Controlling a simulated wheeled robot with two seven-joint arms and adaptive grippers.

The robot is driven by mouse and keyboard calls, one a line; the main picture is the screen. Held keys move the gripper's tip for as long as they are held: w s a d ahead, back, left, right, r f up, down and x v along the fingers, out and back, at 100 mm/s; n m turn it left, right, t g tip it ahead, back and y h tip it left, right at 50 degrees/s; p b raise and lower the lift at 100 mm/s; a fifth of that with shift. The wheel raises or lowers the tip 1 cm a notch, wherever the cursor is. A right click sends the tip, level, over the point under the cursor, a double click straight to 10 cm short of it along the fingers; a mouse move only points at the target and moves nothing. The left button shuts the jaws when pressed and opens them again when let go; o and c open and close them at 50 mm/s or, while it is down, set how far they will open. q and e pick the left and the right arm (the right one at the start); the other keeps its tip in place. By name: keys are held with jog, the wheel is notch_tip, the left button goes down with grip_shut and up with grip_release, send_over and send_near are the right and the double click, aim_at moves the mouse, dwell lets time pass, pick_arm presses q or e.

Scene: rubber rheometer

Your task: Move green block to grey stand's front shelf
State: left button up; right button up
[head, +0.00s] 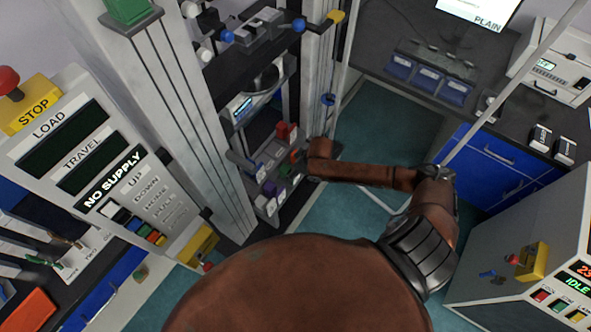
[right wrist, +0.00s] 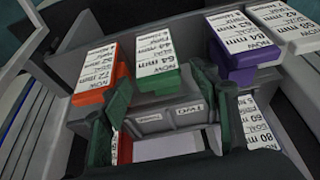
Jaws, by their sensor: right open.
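The green block (right wrist: 160,82) with a white printed top label stands in a row in the right wrist view, between an orange-red block (right wrist: 92,95) and a purple block (right wrist: 237,74). My right gripper (right wrist: 163,96) is open, with its two fingers to either side of the green block's near end. Whether they touch it I cannot tell. The grey stand (right wrist: 165,120) shows dark grey parts under and in front of the row. In the head view the stand (head: 262,205) holds small coloured blocks, and my right arm hides part of it. My left gripper is not in view.
A white-labelled block (right wrist: 285,30) stands to the right of the purple one. Tall grey machine columns (head: 165,90) rise to the left of the stand. A control panel (head: 85,165) is at far left. Teal floor (head: 385,130) is open to the right.

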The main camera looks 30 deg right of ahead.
jog(key=shift+r, duration=0.1)
jog(key=p+v, duration=0.2)
jog(key=v, duration=1)
jog(key=shift+p, duration=0.35)
jog(key=shift+s+a, duration=0.1)
jog(key=shift+c, duration=0.5)
